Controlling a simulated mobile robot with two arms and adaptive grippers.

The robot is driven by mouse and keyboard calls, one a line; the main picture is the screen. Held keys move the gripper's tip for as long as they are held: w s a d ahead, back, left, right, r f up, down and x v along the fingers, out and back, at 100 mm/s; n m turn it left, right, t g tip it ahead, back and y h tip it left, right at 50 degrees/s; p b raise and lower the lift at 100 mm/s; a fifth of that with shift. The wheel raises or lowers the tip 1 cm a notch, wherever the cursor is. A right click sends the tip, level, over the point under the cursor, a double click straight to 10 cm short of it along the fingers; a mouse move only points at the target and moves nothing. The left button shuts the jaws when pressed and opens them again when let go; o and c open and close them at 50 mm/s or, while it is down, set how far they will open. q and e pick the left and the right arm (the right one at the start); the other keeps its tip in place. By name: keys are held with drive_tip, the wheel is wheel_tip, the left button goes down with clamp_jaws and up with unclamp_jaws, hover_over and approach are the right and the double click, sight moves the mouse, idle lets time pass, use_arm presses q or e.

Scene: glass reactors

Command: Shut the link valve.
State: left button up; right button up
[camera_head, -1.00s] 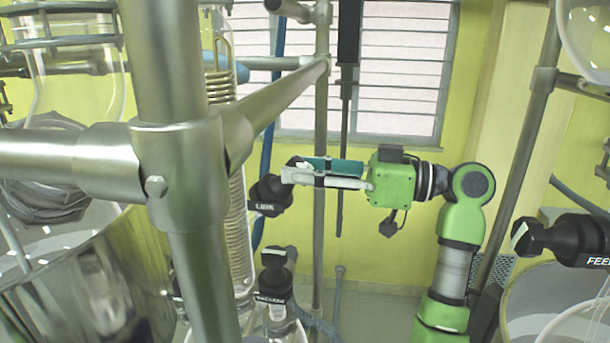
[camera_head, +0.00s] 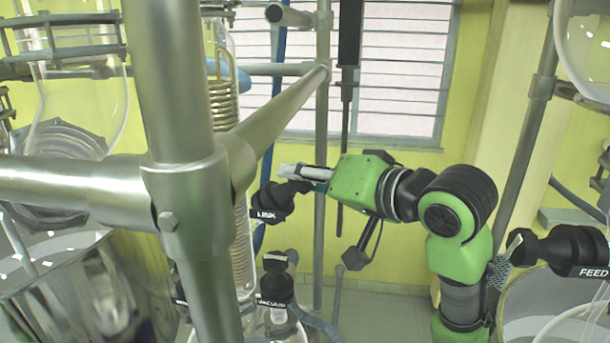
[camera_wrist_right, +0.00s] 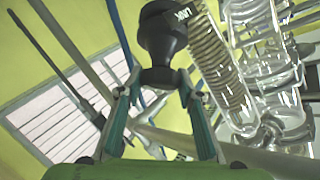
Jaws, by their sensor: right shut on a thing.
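The link valve (camera_head: 271,202) is a black fitting with a white LINK label, near the middle of the head view. It also shows at the top of the right wrist view (camera_wrist_right: 163,35). My right gripper (camera_head: 297,178) comes to it from the right. In the wrist view its two teal-sided fingers (camera_wrist_right: 160,85) stand on either side of the valve's black handle (camera_wrist_right: 161,76) and are shut on it. The fingers partly hide the handle in the head view. My left gripper is in neither view.
The vacuum valve (camera_head: 276,285) sits just below the link valve. The feed valve (camera_head: 560,250) is at the right. A thick metal frame (camera_head: 190,200) crosses the left foreground. A glass coil column (camera_head: 225,120) stands behind it. A barred window (camera_head: 390,70) is at the back.

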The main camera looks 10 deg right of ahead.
drive_tip(key=m+h, duration=0.1)
drive_tip(key=m, duration=0.1)
drive_tip(key=m+g+h, duration=0.1)
drive_tip(key=m+h, duration=0.2)
drive_tip(key=m, duration=0.1)
drive_tip(key=shift+r, duration=0.25)
drive_tip(key=shift+m+g+h, duration=0.6)
drive_tip(key=shift+f, duration=0.1)
drive_tip(key=o, duration=1.1)
drive_tip(key=shift+w, duration=0.1)
drive_tip(key=shift+f, duration=0.1)
drive_tip(key=shift+a, duration=0.1)
